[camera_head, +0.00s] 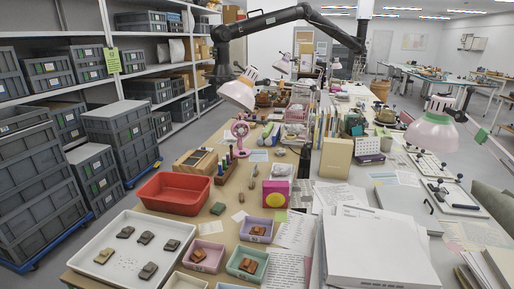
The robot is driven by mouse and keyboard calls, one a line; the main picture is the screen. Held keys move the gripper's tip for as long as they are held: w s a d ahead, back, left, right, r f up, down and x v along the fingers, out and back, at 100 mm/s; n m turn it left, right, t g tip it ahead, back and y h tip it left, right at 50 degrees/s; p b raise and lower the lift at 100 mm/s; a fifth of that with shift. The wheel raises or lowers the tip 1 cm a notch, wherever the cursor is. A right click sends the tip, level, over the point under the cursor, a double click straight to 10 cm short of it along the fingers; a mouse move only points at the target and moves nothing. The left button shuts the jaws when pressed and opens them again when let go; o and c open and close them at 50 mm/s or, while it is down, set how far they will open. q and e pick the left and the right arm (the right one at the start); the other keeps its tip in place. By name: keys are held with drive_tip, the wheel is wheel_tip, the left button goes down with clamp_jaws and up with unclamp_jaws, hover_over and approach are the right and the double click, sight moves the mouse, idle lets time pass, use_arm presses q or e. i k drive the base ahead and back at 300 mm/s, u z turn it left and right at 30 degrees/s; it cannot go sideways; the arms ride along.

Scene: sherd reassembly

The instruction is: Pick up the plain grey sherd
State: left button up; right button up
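A white tray (94,243) lies at the near left of the table. At this size I cannot tell which is the plain grey one. Reddish-brown sherds sit in small trays to the right: pink (217,247), purple (269,222) and green (262,255). Neither of my grippers is in view.
A red bin (174,193) stands behind the white tray. Stacked white paper (375,250) fills the table's near right. A pink-and-yellow box (276,194) and a wooden box (196,161) stand farther back. Grey crates (120,130) stand on the floor at left.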

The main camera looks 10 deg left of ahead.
sight(149, 270)
drive_tip(key=u, duration=1.2)
